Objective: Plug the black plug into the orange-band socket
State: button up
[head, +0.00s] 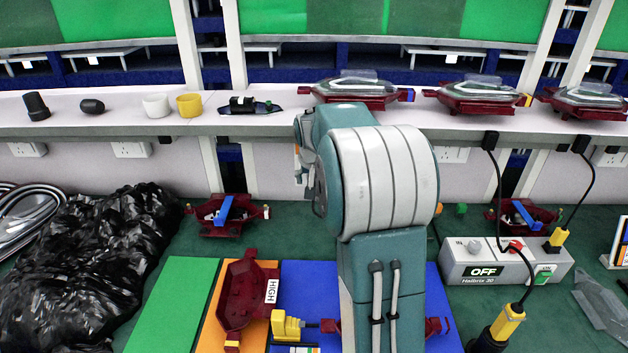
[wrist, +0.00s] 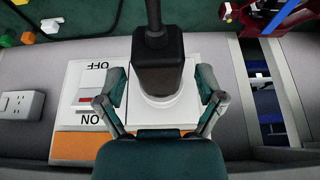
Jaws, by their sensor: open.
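In the wrist view a black plug (wrist: 157,62), with its cable running up out of the picture, stands at a white wall socket plate (wrist: 188,118). The plate has an orange band (wrist: 90,146) along its lower edge in the picture and a switch (wrist: 92,87) marked OFF and ON. My gripper (wrist: 161,86) is open, with one finger on each side of the plug and visible gaps between. The plug covers the socket holes, so I cannot tell how deep it sits.
Black plugs (head: 490,140) with cables hang at the right. A grey box (head: 505,262) marked OFF stands below them. A black bag (head: 85,255) lies at left. Another wall socket (wrist: 20,104) shows at left in the wrist view.

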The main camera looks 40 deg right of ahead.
jog(key=v, duration=1.2)
jog(key=shift+w+a, duration=0.1)
jog(key=s+a+r+n+t+y, duration=0.1)
jog(key=s+a+n, duration=0.3)
jog(key=s+a, duration=0.9)
jog(key=s+a+f+n, duration=0.1)
jog(key=s+a+f, duration=0.2)
jog(key=s+a, duration=0.2)
jog(key=s+a+f+n+t+y, duration=0.1)
jog(key=s+a+f+n, duration=0.1)
jog(key=s+a, duration=0.3)
jog(key=shift+s+a+f+y, duration=0.35)
jog(key=shift+s+f, duration=0.1)
jog(key=shift+s, duration=0.45)
